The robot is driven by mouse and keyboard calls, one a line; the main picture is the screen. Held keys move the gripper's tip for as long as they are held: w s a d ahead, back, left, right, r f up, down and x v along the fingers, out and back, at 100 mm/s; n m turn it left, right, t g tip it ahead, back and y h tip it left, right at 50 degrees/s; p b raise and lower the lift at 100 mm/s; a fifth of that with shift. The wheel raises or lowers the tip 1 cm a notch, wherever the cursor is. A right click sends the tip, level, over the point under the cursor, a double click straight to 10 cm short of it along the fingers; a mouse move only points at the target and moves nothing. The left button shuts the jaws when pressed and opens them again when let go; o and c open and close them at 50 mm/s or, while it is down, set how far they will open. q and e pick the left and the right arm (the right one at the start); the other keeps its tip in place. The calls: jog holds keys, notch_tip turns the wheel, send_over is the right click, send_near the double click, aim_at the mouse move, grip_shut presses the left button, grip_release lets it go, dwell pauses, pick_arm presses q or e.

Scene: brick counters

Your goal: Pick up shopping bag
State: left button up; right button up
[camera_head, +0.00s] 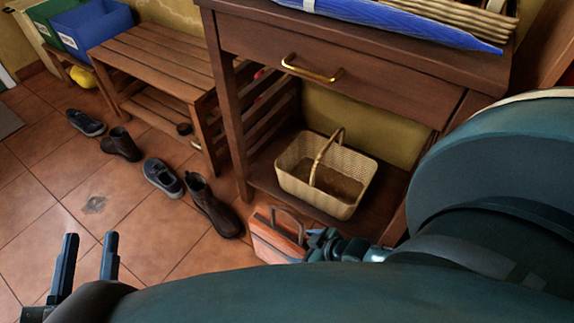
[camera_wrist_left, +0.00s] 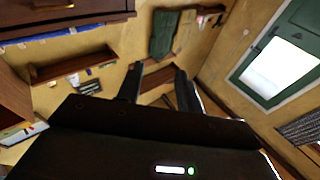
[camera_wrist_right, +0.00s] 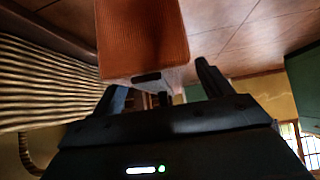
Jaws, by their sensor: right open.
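The shopping bag (camera_head: 277,241) is orange-red with a dark looped handle and stands on the tiled floor in front of the wooden table. It also shows large in the right wrist view (camera_wrist_right: 142,38), just beyond the fingertips. My right gripper (camera_head: 322,240) is at the bag's right side, partly hidden by my arm. Its fingers are apart in the right wrist view (camera_wrist_right: 163,85), with no visible grip on the bag; contact is unclear. My left gripper (camera_head: 88,250) is open and empty at the lower left, far from the bag.
A woven basket (camera_head: 325,176) sits on the table's low shelf, close to my right gripper. Several shoes (camera_head: 160,178) line the floor by a slatted bench (camera_head: 150,65). A blue umbrella (camera_head: 400,22) lies on the table (camera_head: 340,68). Floor at left is mostly clear.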

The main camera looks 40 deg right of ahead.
jog(key=shift+b+x, duration=0.3)
jog(key=shift+x, duration=0.85)
jog(key=c, duration=1.5)
pick_arm(q)
jog(key=shift+w+r+h, duration=0.15)
jog(key=shift+r+h, duration=0.15)
jog(key=shift+r, duration=0.05)
pick_arm(e)
jog(key=shift+c, duration=0.2)
